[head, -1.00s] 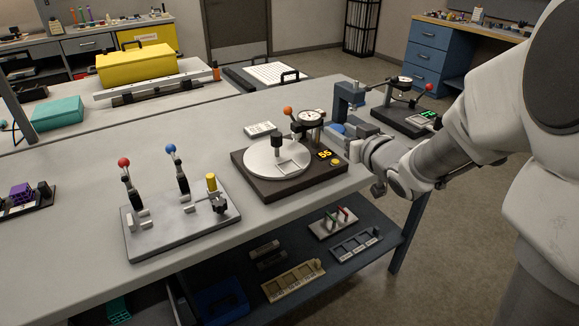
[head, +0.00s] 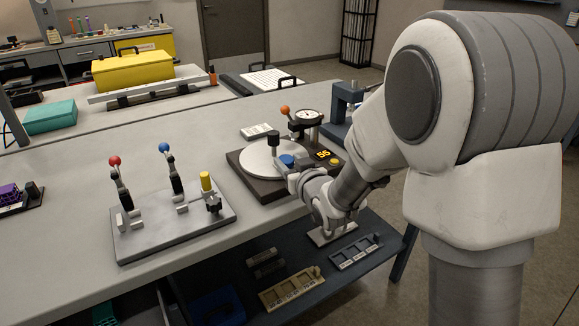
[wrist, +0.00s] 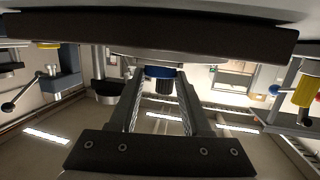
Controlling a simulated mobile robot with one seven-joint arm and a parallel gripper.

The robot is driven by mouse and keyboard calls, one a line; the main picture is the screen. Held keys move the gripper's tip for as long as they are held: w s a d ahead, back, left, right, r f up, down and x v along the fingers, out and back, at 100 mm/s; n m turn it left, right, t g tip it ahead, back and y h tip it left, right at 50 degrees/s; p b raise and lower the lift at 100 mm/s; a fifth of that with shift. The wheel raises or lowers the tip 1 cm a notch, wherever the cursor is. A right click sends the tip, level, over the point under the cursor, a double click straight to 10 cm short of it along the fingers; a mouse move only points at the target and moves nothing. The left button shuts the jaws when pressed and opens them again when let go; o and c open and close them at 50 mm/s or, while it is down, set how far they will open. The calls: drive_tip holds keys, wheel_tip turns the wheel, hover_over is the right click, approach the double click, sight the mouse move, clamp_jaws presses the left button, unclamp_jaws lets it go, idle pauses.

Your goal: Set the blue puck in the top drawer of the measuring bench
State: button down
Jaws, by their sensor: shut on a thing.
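The blue puck (head: 287,160) is held at the end of my gripper (head: 291,170). In the head view it overlaps the right edge of the white round plate (head: 262,158) on the dark gauge fixture (head: 250,183); I cannot tell whether it touches. In the wrist view the blue puck (wrist: 160,71) sits between the two finger ends of my gripper (wrist: 161,88), a dark stub beside it. My gripper is shut on the puck. No open drawer shows, and I cannot tell which bench is the measuring bench. My arm hides much of the right side.
A plate with red and blue-knobbed toggle clamps (head: 175,220) stands to the left. A dial gauge (head: 308,117) rises behind my gripper. A blue stand (head: 338,112) is near my forearm. Trays (head: 290,293) lie on the lower shelf. Grey drawers (head: 88,52) are at the back left.

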drive_tip(key=shift+f, duration=0.2)
drive_tip(key=shift+c, duration=1.8)
unclamp_jaws()
drive_tip(key=shift+r+p, duration=0.15)
drive_tip(key=shift+p, duration=0.2)
drive_tip(key=b+v, duration=0.4)
drive_tip(key=v, duration=0.6)
drive_tip(key=shift+s+a+f, duration=0.2)
drive_tip(key=shift+s+f, duration=0.15)
drive_tip(key=shift+s, duration=0.1)
